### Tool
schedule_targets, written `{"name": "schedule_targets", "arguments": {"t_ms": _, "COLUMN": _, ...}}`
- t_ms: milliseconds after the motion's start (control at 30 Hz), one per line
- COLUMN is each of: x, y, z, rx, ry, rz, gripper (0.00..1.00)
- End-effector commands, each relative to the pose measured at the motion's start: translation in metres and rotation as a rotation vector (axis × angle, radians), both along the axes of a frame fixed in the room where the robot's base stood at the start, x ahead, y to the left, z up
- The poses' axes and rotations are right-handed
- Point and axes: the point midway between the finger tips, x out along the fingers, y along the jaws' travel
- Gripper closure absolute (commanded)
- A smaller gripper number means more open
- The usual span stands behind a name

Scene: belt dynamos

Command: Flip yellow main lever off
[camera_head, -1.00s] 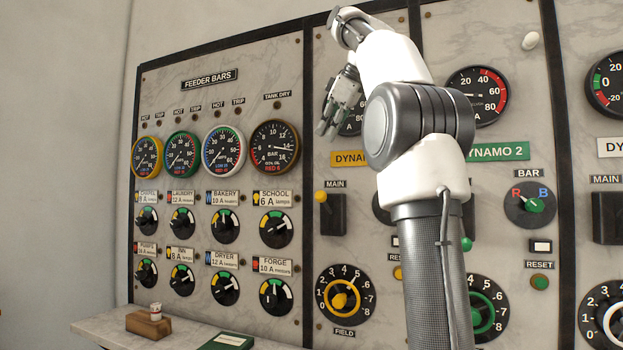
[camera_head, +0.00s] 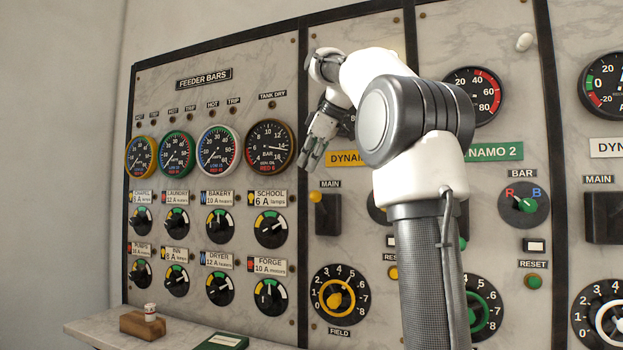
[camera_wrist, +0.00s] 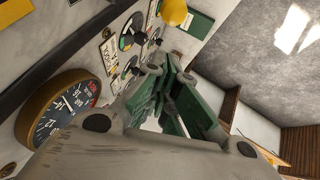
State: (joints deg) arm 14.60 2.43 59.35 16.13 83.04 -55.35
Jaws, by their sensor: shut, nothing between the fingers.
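The yellow main lever (camera_head: 316,197) is a yellow ball knob at the top of a dark housing (camera_head: 327,216), under a MAIN label on the yellow dynamo panel. Its knob also shows at the top edge of the wrist view (camera_wrist: 174,12). My gripper (camera_head: 308,162) is just above the knob and a little to its left, fingers pointing down, apart from it in the head view. In the wrist view my green-padded fingers (camera_wrist: 172,92) are shut and empty. My arm hides part of the yellow dynamo panel and its gauge.
The round TANK DRY gauge (camera_head: 269,147) is left of my gripper and looms close in the wrist view (camera_wrist: 58,108). The yellow field dial (camera_head: 338,296) is below the lever. A shelf (camera_head: 95,327) holds a wooden block (camera_head: 142,325) and a green book (camera_head: 223,341).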

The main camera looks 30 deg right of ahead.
Motion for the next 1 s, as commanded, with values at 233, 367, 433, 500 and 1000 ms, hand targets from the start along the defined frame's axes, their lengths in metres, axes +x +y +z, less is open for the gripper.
{"name": "schedule_targets", "arguments": {"t_ms": 233, "x": 0.006, "y": -0.010, "z": -0.034, "rx": 0.001, "ry": 0.001, "rz": 0.001, "gripper": 1.00}}
{"name": "schedule_targets", "arguments": {"t_ms": 367, "x": 0.007, "y": -0.013, "z": -0.042, "rx": 0.001, "ry": -0.001, "rz": 0.000, "gripper": 1.00}}
{"name": "schedule_targets", "arguments": {"t_ms": 433, "x": 0.007, "y": -0.014, "z": -0.043, "rx": 0.000, "ry": -0.001, "rz": 0.000, "gripper": 1.00}}
{"name": "schedule_targets", "arguments": {"t_ms": 500, "x": 0.007, "y": -0.014, "z": -0.044, "rx": -0.001, "ry": -0.002, "rz": 0.001, "gripper": 1.00}}
{"name": "schedule_targets", "arguments": {"t_ms": 1000, "x": 0.004, "y": -0.009, "z": -0.049, "rx": -0.031, "ry": -0.024, "rz": 0.003, "gripper": 1.00}}
